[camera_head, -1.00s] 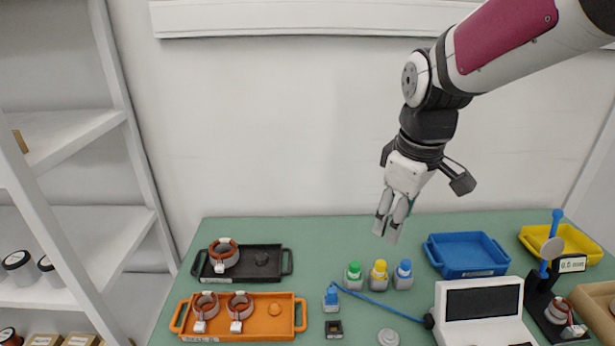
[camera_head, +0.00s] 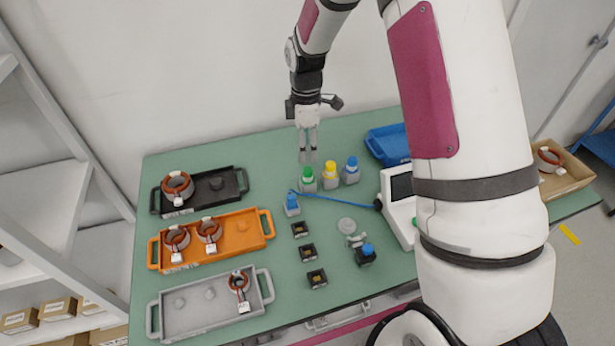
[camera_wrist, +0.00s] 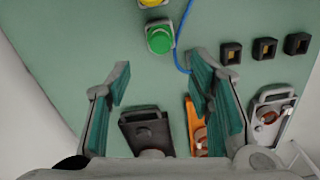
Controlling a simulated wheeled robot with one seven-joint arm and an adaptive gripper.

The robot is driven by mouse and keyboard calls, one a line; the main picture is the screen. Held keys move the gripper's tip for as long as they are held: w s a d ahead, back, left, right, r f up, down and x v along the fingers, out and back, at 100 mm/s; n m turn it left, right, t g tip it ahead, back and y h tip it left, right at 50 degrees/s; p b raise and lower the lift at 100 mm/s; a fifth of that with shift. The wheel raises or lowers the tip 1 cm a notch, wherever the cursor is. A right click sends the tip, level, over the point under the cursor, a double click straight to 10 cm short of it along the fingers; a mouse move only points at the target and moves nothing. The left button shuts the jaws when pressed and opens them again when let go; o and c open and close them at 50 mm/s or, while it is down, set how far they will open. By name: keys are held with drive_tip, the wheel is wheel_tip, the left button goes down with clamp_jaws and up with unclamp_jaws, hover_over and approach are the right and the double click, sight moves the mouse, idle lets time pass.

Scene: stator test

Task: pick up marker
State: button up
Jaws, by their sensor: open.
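No object is clearly recognisable as a marker; small capped bottles stand on the green table. A green-capped bottle (camera_head: 308,182), a yellow-capped bottle (camera_head: 331,178) and a blue-capped bottle (camera_head: 351,174) stand in a row near the table's back. My gripper (camera_head: 309,151) hangs fingers-down just behind and above the green-capped bottle, apart from it as far as I can tell. In the wrist view my gripper (camera_wrist: 160,82) is open and empty, and the green-capped bottle (camera_wrist: 159,38) shows beyond the fingertips. The yellow-capped bottle (camera_wrist: 150,3) is cut by the top edge there.
Black (camera_head: 233,195), orange (camera_head: 250,238) and grey (camera_head: 160,322) trays with copper-wound stators lie left. A blue cable (camera_head: 340,202) runs beside the bottles to a white device (camera_head: 390,205). A blue tray (camera_head: 385,140) is at back right. My arm hides the table's right part.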

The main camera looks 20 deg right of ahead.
sight(308, 169)
wheel_tip(308, 169, down, 10)
drive_tip(key=shift+d+r+p, duration=0.1)
drive_tip(key=shift+d+p, duration=0.05)
drive_tip(key=shift+p, duration=0.75)
drive_tip(key=shift+c, duration=0.6)
clamp_jaws()
